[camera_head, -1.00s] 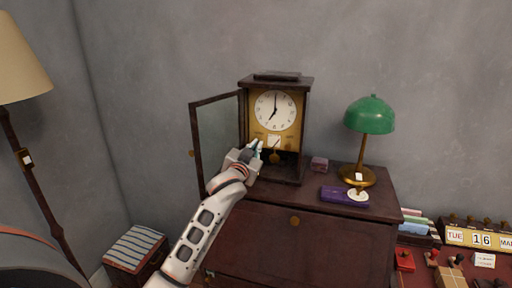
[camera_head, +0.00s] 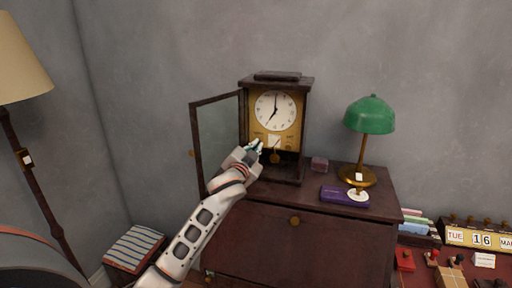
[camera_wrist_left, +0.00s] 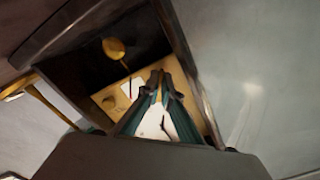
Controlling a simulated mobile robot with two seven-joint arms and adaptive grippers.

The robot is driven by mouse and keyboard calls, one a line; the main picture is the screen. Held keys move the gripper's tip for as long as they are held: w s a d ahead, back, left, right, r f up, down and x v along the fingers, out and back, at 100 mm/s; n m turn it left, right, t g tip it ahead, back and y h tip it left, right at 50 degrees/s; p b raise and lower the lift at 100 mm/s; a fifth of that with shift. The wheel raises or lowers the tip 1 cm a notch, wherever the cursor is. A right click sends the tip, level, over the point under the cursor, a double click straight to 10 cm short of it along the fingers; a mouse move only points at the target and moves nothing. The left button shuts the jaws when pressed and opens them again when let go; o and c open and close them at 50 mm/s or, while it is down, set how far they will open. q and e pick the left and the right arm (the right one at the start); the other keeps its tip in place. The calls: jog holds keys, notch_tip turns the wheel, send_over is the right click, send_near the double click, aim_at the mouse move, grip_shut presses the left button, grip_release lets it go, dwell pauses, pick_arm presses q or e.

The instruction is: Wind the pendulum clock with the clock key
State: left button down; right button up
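The pendulum clock (camera_head: 275,125) stands upright on a dark cabinet, its glass door (camera_head: 218,140) swung open to the left. Its white dial (camera_head: 275,110) and brass plate show. The pendulum bob (camera_head: 275,157) hangs below; it also shows in the left wrist view (camera_wrist_left: 115,48), where the clock appears upside down. My left gripper (camera_head: 256,147) is in front of the lower left of the open case. In the left wrist view its fingertips (camera_wrist_left: 161,77) are close together on a thin brass-coloured piece, apparently the clock key (camera_wrist_left: 160,79), mostly hidden. My right gripper is out of view.
A green lamp (camera_head: 369,115) stands right of the clock on the cabinet (camera_head: 300,245). The open door stands close left of my left gripper. A floor lamp (camera_head: 22,65) is far left.

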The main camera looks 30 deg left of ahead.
pick_arm(q)
jog(key=c, duration=2.3)
grip_release()
jog(key=v, duration=1.2)
jog(key=s+d+f+g+h, duration=0.1)
jog(key=s+d+f, duration=0.2)
jog(key=f, duration=0.5)
jog(key=s+d+f+g+h, duration=0.1)
jog(key=s+d+f+h, duration=0.15)
jog(key=f, duration=0.65)
jog(key=s+d+f+g+h, duration=0.1)
jog(key=s+d+f, duration=0.15)
jog(key=f, duration=0.55)
jog(key=s+d+f+g, duration=0.1)
jog(key=s+d+f, duration=0.1)
jog(key=s+f, duration=0.4)
jog(key=s+d+f+g+h, duration=0.1)
jog(key=s+d+f, duration=0.2)
jog(key=s+f, duration=0.3)
jog(key=s+d+f+n+g+h, duration=0.1)
jog(key=s+d+f+g, duration=0.1)
jog(key=s+f, duration=0.5)
jog(key=shift+s+d, duration=0.45)
jog(key=shift+s, duration=0.15)
